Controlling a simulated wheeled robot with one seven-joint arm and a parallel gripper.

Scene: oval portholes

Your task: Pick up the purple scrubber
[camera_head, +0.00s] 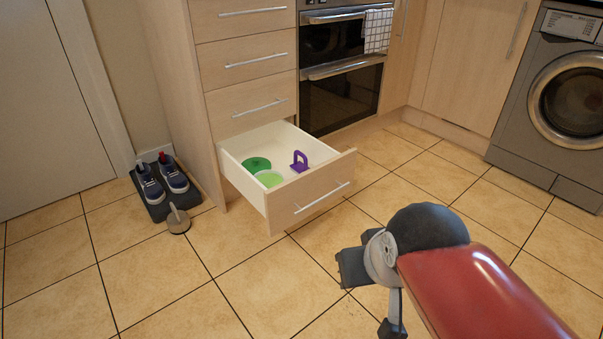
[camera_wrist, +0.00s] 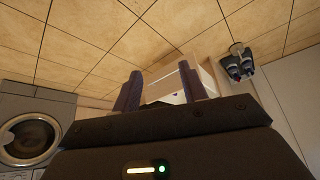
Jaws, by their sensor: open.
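The purple scrubber (camera_head: 299,162) has an upright loop handle and sits in the open bottom drawer (camera_head: 312,208), toward its right side. In the head view my arm is at the lower right, in front of the drawer and well apart from the scrubber; the fingertips are not clear there.
A dark green round item (camera_head: 256,164) and a light green bowl-like item (camera_head: 269,178) lie left of the scrubber. Shoes on a dark mat (camera_head: 158,206) and a small grey-brown object (camera_head: 178,220) stand left of the drawer. A washing machine (camera_head: 556,105) is at right. Tiled floor before the drawer is clear.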

